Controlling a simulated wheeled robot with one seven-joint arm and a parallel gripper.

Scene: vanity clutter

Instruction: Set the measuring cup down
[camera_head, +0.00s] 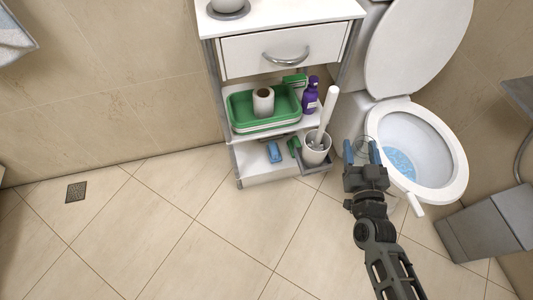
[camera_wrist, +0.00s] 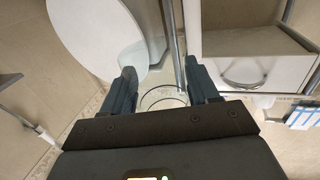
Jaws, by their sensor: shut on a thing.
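My gripper (camera_head: 362,152) is in front of the toilet bowl's left side in the head view. It is shut on the clear measuring cup (camera_wrist: 162,98), which shows as thin round outlines between the two fingers in the wrist view. In the head view the cup (camera_head: 362,143) is only a faint outline at the fingertips. The cup is see-through, so its full shape and contents are hard to tell. It appears to be held in the air, with no surface clearly touching it.
The open toilet (camera_head: 453,165) is just right of my gripper. Left of it stands a white shelf unit (camera_head: 285,55) with a green tray (camera_head: 238,112), paper roll (camera_head: 263,101), purple bottle (camera_head: 310,97) and toilet brush (camera_head: 327,112). A grey bin (camera_head: 487,222) stands right.

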